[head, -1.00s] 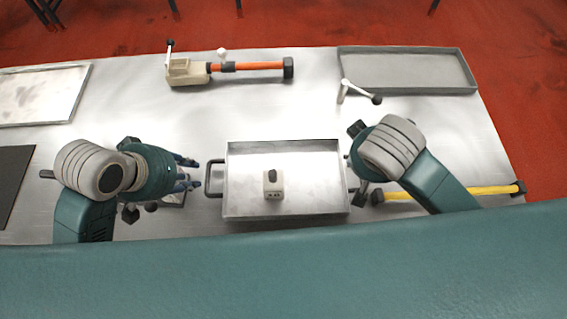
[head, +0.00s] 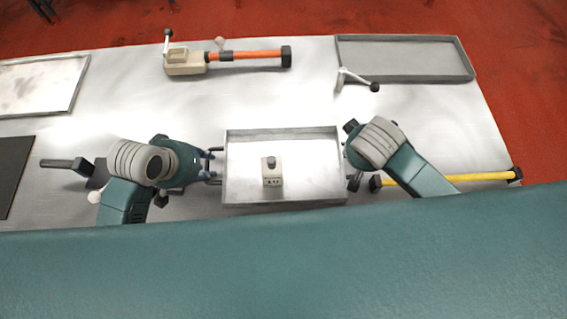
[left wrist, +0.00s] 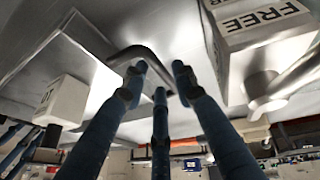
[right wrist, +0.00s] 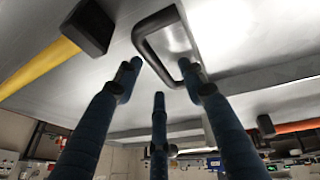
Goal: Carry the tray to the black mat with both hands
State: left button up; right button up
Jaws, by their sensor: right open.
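The tray (head: 333,199) is a shallow grey metal tray in the middle of the table. A small beige box with a dark knob (head: 272,180) stands in it. My left gripper (head: 212,163) is at the tray's left handle; in the left wrist view its fingertips (left wrist: 160,75) are apart, close to the dark handle (left wrist: 136,52). My right gripper (right wrist: 160,72) is open at the right handle (right wrist: 150,20), which shows between and beyond its fingers. In the head view my right arm hides most of that handle. The black mat (head: 14,175) lies at the left edge.
An orange-barred tool (head: 245,56) lies at the back, with a grey empty tray (head: 405,77) at back right. A dark-handled item (head: 65,164) lies between the mat and my left arm. A box marked FREE (left wrist: 250,20) is near my left fingers.

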pick_arm(q)
jog(key=shift+w+f, duration=0.2)
jog(key=shift+f, duration=0.25)
pick_arm(e)
jog(key=shift+w+d+f, duration=0.1)
jog(key=shift+w+f, duration=0.1)
jog(key=shift+f, duration=0.25)
pick_arm(q)
grip_shut()
pick_arm(e)
jog(key=c, duration=0.7)
grip_shut()
pick_arm(q)
jog(key=shift+w+r, duration=0.1)
jog(key=shift+r, duration=0.15)
pick_arm(e)
jog(key=shift+w+r, duration=0.1)
jog(key=shift+r, duration=0.1)
